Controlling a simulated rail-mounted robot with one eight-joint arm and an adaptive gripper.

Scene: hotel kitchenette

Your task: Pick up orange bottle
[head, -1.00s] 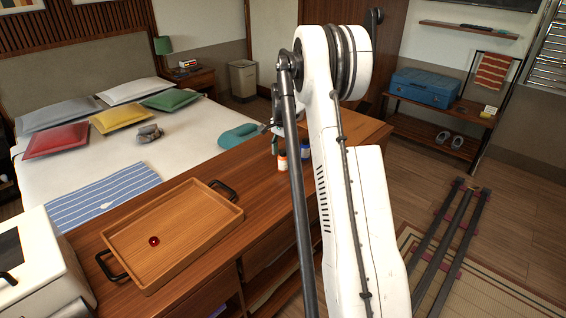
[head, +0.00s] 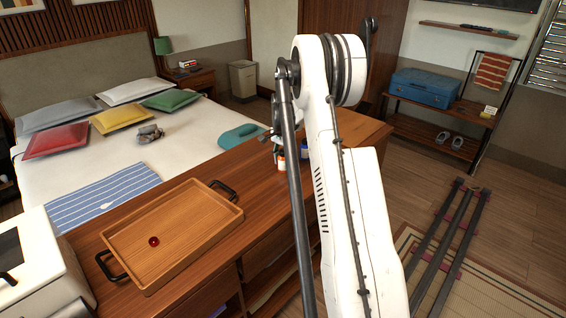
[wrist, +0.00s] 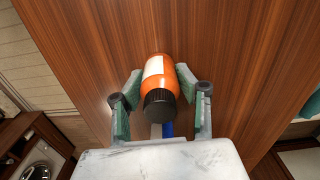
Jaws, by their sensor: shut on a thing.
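The orange bottle (wrist: 159,75) has a black cap and a pale label, and shows between the green-padded fingers in the wrist view. My gripper (wrist: 160,82) is shut on it. In the head view the bottle (head: 281,161) is a small orange and white shape near the far end of the wooden counter, beside my arm. My gripper (head: 270,136) is partly hidden there by my own arm. I cannot tell from these views whether the bottle's base touches the counter.
A wooden tray (head: 190,225) with a red ball (head: 154,241) lies nearer on the counter. A white appliance (head: 45,265) stands at the left. The bed (head: 190,135) is behind.

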